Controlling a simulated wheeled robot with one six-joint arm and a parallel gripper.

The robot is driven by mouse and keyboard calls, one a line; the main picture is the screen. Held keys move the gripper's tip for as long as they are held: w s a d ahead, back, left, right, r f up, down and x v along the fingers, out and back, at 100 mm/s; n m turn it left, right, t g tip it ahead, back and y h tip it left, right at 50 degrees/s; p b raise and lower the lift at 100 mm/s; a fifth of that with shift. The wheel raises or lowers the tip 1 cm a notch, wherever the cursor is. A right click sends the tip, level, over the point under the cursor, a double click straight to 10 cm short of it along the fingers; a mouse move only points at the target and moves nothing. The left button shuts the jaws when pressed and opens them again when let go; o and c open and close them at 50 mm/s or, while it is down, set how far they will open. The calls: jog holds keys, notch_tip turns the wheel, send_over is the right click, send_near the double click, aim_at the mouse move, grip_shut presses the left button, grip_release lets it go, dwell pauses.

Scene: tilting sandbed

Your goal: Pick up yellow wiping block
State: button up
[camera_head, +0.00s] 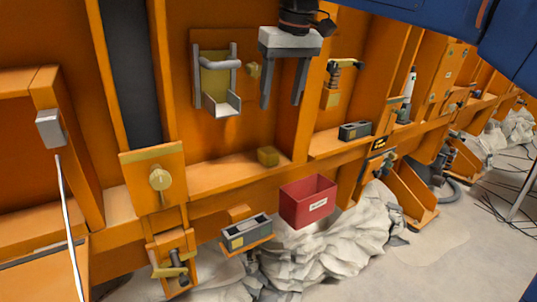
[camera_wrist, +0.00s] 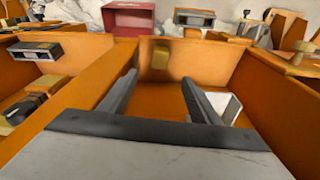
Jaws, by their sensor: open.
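The yellow wiping block (camera_head: 268,156) is a small yellow cube resting on the orange ledge, just behind and left of the red bin. My gripper (camera_head: 284,103) hangs above it and slightly to the right, fingers pointing down, open and empty. In the wrist view the yellow block (camera_wrist: 160,59) shows beyond the fingertips, in line with the gap between my two fingers (camera_wrist: 161,85). The block is apart from both fingers.
A red bin (camera_head: 307,202) and a grey box (camera_head: 247,233) sit below the ledge. A metal bracket (camera_head: 216,80) is on the orange wall to the left. A dark grey box (camera_head: 355,131) stands on the ledge to the right, past an orange upright.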

aim_at(269, 151)
jog(key=x, duration=1.7)
jog(key=shift+w+a+f, duration=0.15)
jog(key=shift+w+a, duration=0.05)
jog(key=shift+a, duration=0.05)
jog(key=c, duration=1.1)
